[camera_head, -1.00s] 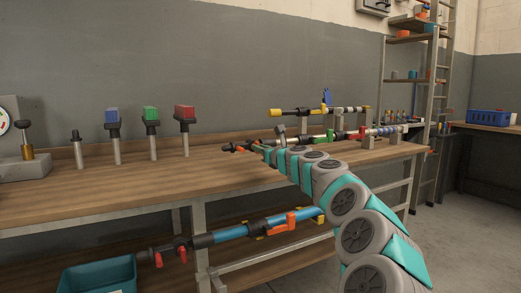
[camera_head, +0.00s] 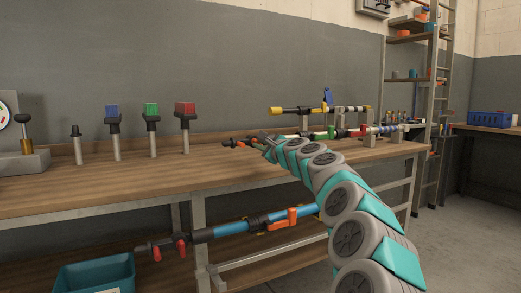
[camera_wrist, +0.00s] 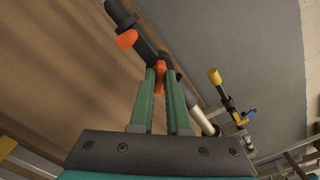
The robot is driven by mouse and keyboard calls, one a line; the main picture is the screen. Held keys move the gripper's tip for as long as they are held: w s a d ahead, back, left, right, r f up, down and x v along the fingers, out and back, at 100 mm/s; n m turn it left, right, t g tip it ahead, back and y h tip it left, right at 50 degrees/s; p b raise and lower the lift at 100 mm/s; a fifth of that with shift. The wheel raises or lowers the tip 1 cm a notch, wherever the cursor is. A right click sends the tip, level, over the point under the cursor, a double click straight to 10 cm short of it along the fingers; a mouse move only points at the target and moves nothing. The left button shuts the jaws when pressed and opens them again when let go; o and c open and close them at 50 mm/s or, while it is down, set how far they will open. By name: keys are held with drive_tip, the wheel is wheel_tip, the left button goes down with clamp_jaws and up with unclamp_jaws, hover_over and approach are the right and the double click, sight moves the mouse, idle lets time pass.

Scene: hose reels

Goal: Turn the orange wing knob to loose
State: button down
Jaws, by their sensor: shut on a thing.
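The orange wing knob (camera_wrist: 161,70) sits on a dark fitting of a pipe in the wrist view. The green fingers of my gripper (camera_wrist: 161,80) are shut on it, one on each side. A second orange piece (camera_wrist: 127,40) stands on the same dark pipe, further from the fingers. In the head view, my gripper is at the upper pipe above the bench, close to its left end. Orange parts (camera_head: 240,144) show just left of it there. My gripper and arm partly hide the pipe, and any marking for loose cannot be made out.
A yellow-ended pipe (camera_head: 290,110) with a blue handle runs behind. Posts with blue, green and red caps (camera_head: 151,109) stand to the left on the bench (camera_head: 110,190). Below is a blue pipe (camera_head: 232,227) with orange and red handles, and a teal bin (camera_head: 95,273).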

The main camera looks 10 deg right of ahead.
drive_tip(key=n+b, duration=0.2)
drive_tip(key=n, duration=0.1)
drive_tip(key=shift+f+n, duration=0.25)
drive_tip(key=shift+n, duration=0.05)
drive_tip(key=n+b, duration=0.3)
drive_tip(key=shift+f+n, duration=0.15)
drive_tip(key=shift+n, duration=0.15)
drive_tip(key=shift+n+b, duration=1.8)
drive_tip(key=shift+n, duration=0.8)
drive_tip(key=c, duration=0.9)
unclamp_jaws()
drive_tip(key=shift+s, duration=0.1)
